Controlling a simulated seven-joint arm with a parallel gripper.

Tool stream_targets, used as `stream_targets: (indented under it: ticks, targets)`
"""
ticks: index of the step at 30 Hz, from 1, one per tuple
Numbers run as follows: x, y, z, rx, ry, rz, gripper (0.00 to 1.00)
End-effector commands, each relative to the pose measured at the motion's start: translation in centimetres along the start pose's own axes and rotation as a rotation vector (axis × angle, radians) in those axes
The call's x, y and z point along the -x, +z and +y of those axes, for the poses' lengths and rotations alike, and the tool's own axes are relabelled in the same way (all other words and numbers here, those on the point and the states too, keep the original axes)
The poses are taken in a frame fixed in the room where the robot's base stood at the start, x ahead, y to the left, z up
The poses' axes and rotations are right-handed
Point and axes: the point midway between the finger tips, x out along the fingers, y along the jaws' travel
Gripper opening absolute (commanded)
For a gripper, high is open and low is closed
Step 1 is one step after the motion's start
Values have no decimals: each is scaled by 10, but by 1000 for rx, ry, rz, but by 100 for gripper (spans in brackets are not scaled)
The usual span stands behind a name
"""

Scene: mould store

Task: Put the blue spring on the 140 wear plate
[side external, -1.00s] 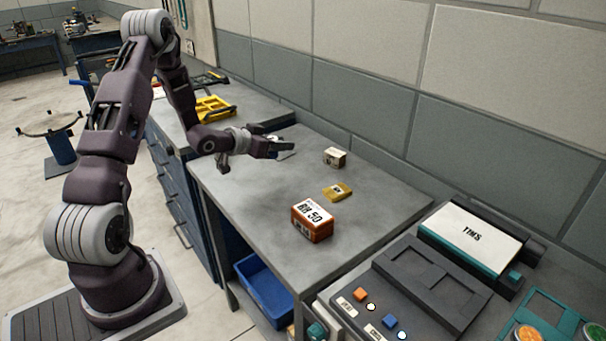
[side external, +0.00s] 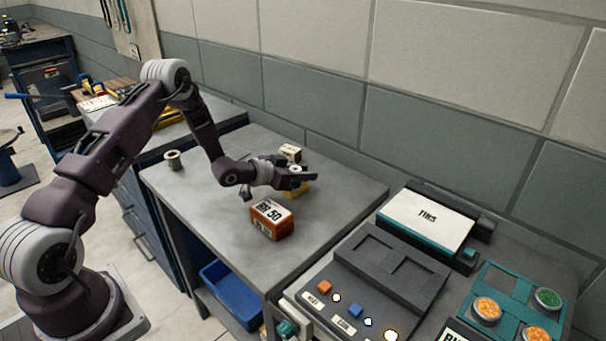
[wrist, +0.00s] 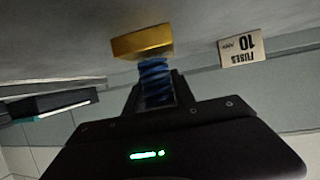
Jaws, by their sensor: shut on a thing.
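The blue spring (wrist: 155,80) stands out between my gripper's fingers in the wrist view, and my gripper (wrist: 154,90) is shut on it. The yellow block (wrist: 142,42), which looks like the wear plate, lies right at the spring's far end; I cannot tell if they touch. No number is readable on it. In the side view my gripper (side external: 303,178) is over the yellow block (side external: 297,190) and partly hides it. The spring is not clear there.
An orange-brown box marked 50 (side external: 271,222) stands just in front of my gripper. The small fuses box (side external: 290,152) is close behind and also shows in the wrist view (wrist: 241,50). A grey spool (side external: 172,160) stands at the bench's far left. The bench's front left is clear.

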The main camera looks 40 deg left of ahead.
Motion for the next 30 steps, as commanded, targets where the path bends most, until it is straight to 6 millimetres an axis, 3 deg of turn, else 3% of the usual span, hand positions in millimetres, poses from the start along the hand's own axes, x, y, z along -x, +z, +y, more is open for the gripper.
stream_targets:
  ticks: [10,11,14,25,30]
  targets:
    - [-2,4,0,0,0,1,0]
    - [-2,5,0,0,0,0,32]
    - [-2,4,0,0,-1,1,52]
    - [1,1,-1,0,-1,1,52]
    - [34,2,-1,3,-3,-1,52]
